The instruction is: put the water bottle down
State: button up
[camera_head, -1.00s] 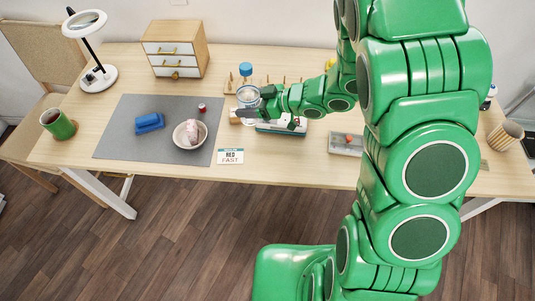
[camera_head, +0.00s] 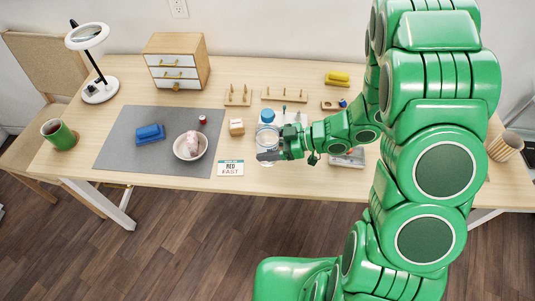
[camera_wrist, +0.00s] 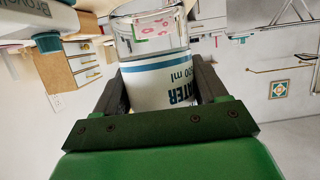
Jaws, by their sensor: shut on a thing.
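The water bottle (camera_head: 267,134) is clear with a blue cap and stands upright in the head view, over the front middle of the table (camera_head: 130,177). My gripper (camera_head: 269,156) is shut on its lower part from the right. In the wrist view the bottle (camera_wrist: 158,70), with a white and blue label, sits between the two dark fingers of my gripper (camera_wrist: 160,88). I cannot tell whether its base touches the table.
Left of the bottle are a small wooden block (camera_head: 236,127), a name card (camera_head: 230,168) and a grey mat (camera_head: 125,140) bearing a bowl (camera_head: 178,151) and a blue object (camera_head: 150,133). Pegged wooden racks (camera_head: 284,95) stand behind. A grey tray (camera_head: 350,160) lies right, partly behind my arm.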

jog(key=shift+f, duration=2.5)
jog(key=o, duration=1.3)
jog(key=shift+d+r, duration=0.1)
jog(key=shift+r, duration=0.1)
jog(key=shift+v, duration=5.9)
